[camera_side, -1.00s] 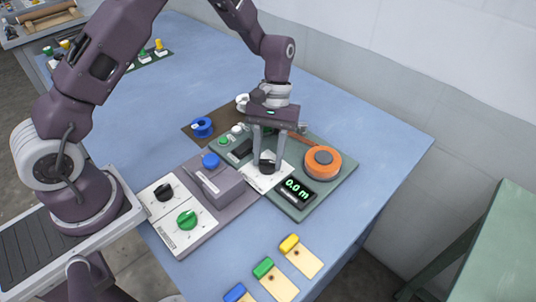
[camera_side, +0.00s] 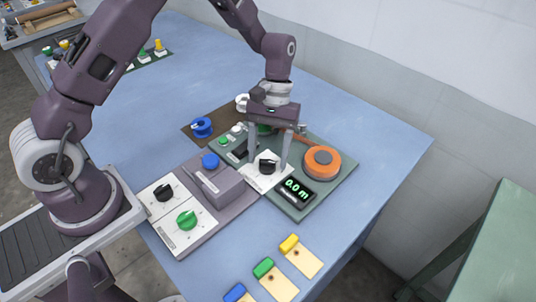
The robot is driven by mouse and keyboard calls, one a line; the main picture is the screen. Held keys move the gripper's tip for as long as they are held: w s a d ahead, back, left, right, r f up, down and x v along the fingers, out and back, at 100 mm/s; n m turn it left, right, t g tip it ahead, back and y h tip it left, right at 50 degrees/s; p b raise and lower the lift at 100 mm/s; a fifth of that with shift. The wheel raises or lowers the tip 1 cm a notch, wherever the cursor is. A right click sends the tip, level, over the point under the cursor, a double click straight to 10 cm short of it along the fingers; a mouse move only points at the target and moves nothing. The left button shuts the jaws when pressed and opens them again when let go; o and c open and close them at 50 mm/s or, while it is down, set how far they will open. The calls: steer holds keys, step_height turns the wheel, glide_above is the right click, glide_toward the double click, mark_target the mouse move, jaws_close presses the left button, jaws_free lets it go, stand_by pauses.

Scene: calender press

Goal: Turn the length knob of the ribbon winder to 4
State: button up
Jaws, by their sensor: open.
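The ribbon winder is a green panel (camera_side: 333,184) on the blue table. Its black length knob (camera_side: 267,167) sits on a white dial plate (camera_side: 258,183); the dial marks are too small to read. The winder's display (camera_side: 297,188) reads 0.0 m in green. An orange spool (camera_side: 322,161) sits at the panel's right. My gripper (camera_side: 267,169) points down over the dial, fingers open wide, one on each side of the knob and apart from it.
A grey-purple machine (camera_side: 217,186) with a blue button (camera_side: 210,161) stands left of the winder. Beside it are a black knob (camera_side: 164,192) and a green knob (camera_side: 186,220) on white plates. Several coloured-tipped tags lie in front. A blue spool (camera_side: 202,127) lies behind.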

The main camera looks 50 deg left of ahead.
steer(key=v, duration=0.6)
steer(key=shift+r, duration=0.4)
steer(key=shift+w+a, duration=0.1)
step_height(320, 180, up, 10)
steer(key=m+t, duration=0.2)
steer(key=t, duration=0.1)
glide_above(257, 165)
steer(key=s+a+r+m+t+y, duration=0.1)
steer(key=s+r+m+t, duration=0.1)
steer(key=s, duration=0.7)
steer(key=s+a+r+m+t+y, duration=0.1)
steer(key=s+r+t, duration=0.3)
steer(key=s, duration=0.6)
steer(key=shift+s+a+r+m+t, duration=0.3)
steer(key=shift+r+m, duration=0.2)
steer(key=shift+r, duration=0.3)
steer(key=shift+c, duration=0.2)
